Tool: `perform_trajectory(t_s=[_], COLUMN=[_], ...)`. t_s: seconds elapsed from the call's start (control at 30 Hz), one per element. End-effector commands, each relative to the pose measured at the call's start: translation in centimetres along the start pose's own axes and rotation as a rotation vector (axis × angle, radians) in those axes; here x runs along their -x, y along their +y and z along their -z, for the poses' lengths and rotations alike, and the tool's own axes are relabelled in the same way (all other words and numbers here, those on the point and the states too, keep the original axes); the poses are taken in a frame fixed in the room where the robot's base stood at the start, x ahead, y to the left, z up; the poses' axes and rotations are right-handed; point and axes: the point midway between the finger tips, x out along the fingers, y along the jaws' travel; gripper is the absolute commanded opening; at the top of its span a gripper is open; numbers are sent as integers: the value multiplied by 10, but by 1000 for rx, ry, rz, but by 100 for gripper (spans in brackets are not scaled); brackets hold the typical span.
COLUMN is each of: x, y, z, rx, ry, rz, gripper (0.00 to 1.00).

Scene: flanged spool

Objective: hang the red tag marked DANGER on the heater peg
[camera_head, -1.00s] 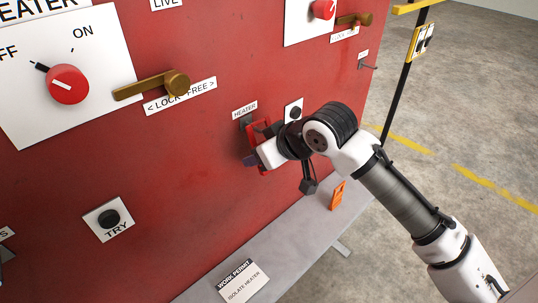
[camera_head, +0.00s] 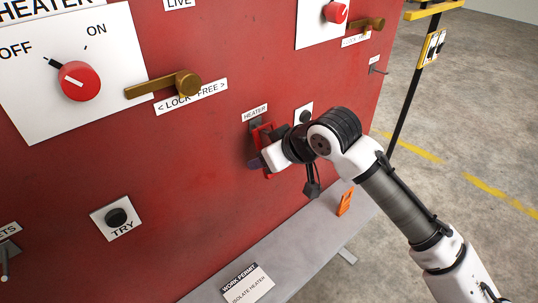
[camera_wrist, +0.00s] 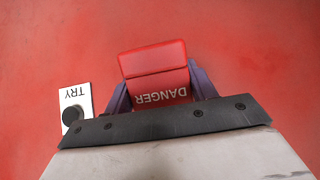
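The red tag marked DANGER (camera_wrist: 160,82) is between the two purple fingers of my gripper (camera_wrist: 160,88) in the wrist view, its lettering upside down there. In the head view my gripper (camera_head: 263,160) is close to the red panel, just below the HEATER label (camera_head: 255,113). Part of the red tag (camera_head: 262,136) shows there above the fingers. A dark piece at the heater peg (camera_head: 254,125) shows between label and tag, mostly hidden. I cannot tell whether the tag is around the peg or only in front of it.
The red panel carries a heater switch (camera_head: 79,81), a brass lock lever (camera_head: 165,86) and a TRY button (camera_head: 116,217). A grey ledge (camera_head: 300,245) below holds a work permit card (camera_head: 247,284) and an orange item (camera_head: 345,201). A black post (camera_head: 405,105) stands at right.

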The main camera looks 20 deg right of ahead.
Motion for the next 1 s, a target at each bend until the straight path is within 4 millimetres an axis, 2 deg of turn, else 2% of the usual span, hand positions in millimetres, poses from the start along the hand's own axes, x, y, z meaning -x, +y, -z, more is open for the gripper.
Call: perform_trajectory(t_s=[0.03,0.17,0.43,0.57,0.67,1.0], x=[0,0,1,9,25,102], y=[0,0,0,0,0,0], z=[0,0,0,0,-1,0], rx=[0,0,0,-1,-1,1], ry=[0,0,0,1,2,2], rz=[0,0,0,-1,-2,-3], gripper=[63,79,79,79,79,79])
